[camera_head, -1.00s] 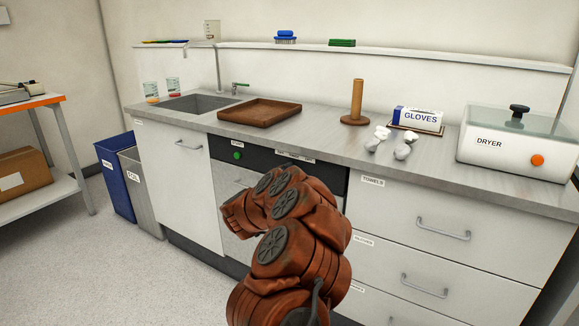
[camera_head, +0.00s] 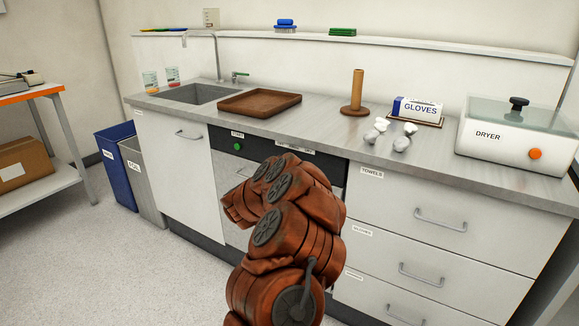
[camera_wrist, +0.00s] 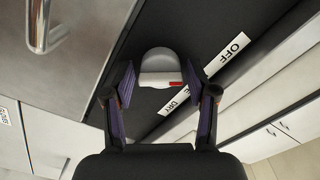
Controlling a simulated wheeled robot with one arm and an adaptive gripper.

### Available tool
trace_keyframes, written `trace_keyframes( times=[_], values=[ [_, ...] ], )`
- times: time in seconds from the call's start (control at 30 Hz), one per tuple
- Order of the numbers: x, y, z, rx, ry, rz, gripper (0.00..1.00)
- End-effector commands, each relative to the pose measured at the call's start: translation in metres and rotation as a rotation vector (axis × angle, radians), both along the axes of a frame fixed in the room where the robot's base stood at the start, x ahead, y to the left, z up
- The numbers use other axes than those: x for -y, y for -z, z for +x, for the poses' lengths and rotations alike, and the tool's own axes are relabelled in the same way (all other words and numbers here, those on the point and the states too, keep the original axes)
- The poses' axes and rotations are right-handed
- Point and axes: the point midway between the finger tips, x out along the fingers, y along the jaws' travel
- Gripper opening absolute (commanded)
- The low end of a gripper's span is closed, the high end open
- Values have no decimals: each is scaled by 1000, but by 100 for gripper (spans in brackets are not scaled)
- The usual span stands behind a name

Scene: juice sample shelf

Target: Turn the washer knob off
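The washer knob (camera_wrist: 157,62) shows in the wrist view as a rounded grey-white piece with a red mark on its near edge. It sits on the black panel, between the fingertips of my gripper (camera_wrist: 159,84). The fingers are apart, one on each side of the knob, close to it; I cannot tell whether they touch it. An "OFF" label (camera_wrist: 230,50) lies right of the knob, and a "DRY" label (camera_wrist: 174,101) lies below it. In the head view, the washer's black panel (camera_head: 222,134) shows a green start button (camera_head: 238,146); my arm hides the knob and gripper there.
Drawers (camera_head: 440,205) with bar handles stand right of the washer, and a sink cabinet (camera_head: 178,180) stands left. The counter above holds a brown tray (camera_head: 258,103), a wooden post (camera_head: 356,92), a glove box (camera_head: 418,110) and a dryer (camera_head: 515,142). Blue and grey bins stand left.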

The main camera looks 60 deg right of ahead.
Motion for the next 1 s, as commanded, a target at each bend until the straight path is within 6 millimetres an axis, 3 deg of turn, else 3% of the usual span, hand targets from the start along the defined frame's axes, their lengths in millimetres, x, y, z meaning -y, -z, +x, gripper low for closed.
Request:
trace_keyframes(
  times=[0.47,0.67,1.0],
  values=[
    [-4,0,0,1,-2,1,69],
    [-27,-1,0,3,-2,0,69],
    [-87,0,-2,1,-5,2,69]
  ],
)
